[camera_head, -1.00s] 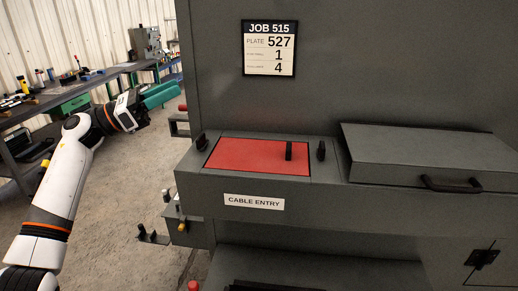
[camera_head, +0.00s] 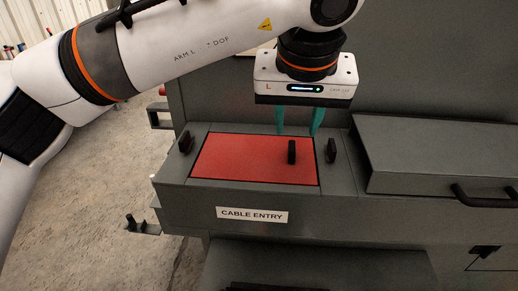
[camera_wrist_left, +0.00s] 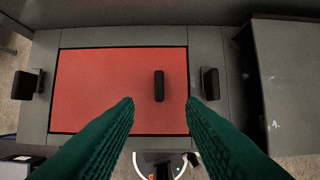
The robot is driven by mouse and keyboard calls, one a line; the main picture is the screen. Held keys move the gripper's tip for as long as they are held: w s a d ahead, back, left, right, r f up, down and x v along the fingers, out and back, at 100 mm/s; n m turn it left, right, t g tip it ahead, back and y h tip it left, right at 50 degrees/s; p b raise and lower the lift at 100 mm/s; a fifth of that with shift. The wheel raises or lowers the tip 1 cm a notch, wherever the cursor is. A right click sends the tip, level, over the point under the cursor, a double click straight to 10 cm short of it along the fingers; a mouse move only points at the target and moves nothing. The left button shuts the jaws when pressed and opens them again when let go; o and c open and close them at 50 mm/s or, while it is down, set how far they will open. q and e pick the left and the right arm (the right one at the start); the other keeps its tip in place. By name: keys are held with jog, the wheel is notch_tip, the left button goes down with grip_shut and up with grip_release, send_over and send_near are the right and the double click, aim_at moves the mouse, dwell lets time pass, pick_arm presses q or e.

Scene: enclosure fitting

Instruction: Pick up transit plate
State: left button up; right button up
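The transit plate appears as a red flat plate (camera_head: 235,160) set in the top of the grey cable entry ledge, with an upright black handle (camera_head: 292,152) near its right side. In the left wrist view the red plate (camera_wrist_left: 105,85) and its handle (camera_wrist_left: 158,86) show from above. My left gripper (camera_head: 298,132) is open and empty, teal fingers pointing down, over the plate's back right part. In the wrist view the handle lies between the lines of the two fingers (camera_wrist_left: 160,103), apart from both. My right gripper is not in view.
Black clamps stand beside the plate, left (camera_head: 185,142) and right (camera_head: 332,150). A grey lidded box (camera_head: 430,150) with a black handle sits to the right. A "CABLE ENTRY" label (camera_head: 252,215) is on the front face. The grey cabinet wall rises behind.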

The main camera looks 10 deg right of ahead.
aim_at(292, 147)
pick_arm(q)
jog(key=shift+x, duration=0.95)
jog(key=shift+w+d+f+p, duration=0.1)
jog(key=shift+w+f+p, duration=0.35)
jog(key=shift+p, duration=0.25)
jog(key=p+x, duration=0.1)
jog(key=x, duration=0.2)
jog(key=shift+w+f+p, duration=0.15)
jog(key=shift+f+p, duration=0.15)
jog(key=shift+p, duration=0.05)
jog(key=shift+w+f, duration=0.15)
jog(key=shift+f, duration=0.15)
grip_shut()
